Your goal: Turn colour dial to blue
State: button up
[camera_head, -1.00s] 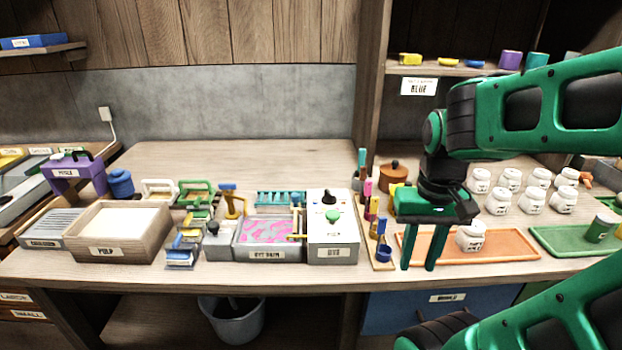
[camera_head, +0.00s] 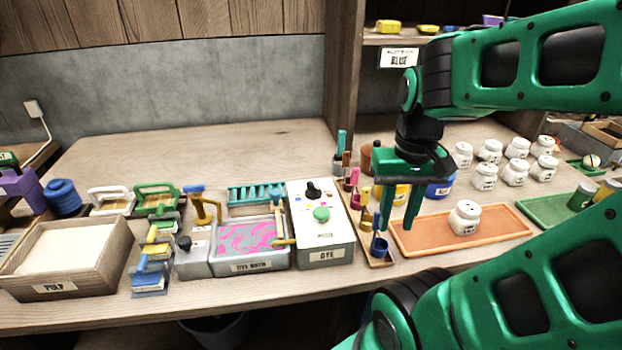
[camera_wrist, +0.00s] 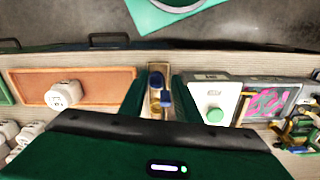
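The white and grey DYE box (camera_head: 325,257) stands on the bench with a black dial (camera_head: 313,190) and a round green button (camera_head: 321,214) on its sloped top. The dial's exact setting is too small to read. In the wrist view the box (camera_wrist: 208,97) and its green button (camera_wrist: 215,115) show right of my fingers; the dial is not clearly seen there. My gripper (camera_head: 398,222) is open and empty, fingers pointing down, to the right of the box and apart from it.
A dye bath tray with pink swirls (camera_head: 248,238) adjoins the box at left. A narrow wooden stand with a blue cup (camera_head: 379,247) is between box and gripper. An orange tray (camera_head: 505,226) with a white jar (camera_head: 465,217) lies right. A pulp tray (camera_head: 125,247) is at left.

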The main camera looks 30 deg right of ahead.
jog(key=w+r+n, duration=0.2)
jog(key=w, duration=0.5)
jog(key=w+r+n, duration=0.2)
jog(key=w+r, duration=0.1)
jog(key=w, duration=0.3)
jog(key=r+n, duration=0.2)
jog(key=n, duration=0.1)
send_over(312, 184)
notch_tip(312, 184, down, 11)
jog(key=shift+f, duration=0.1)
jog(key=shift+c, duration=0.3)
grip_shut()
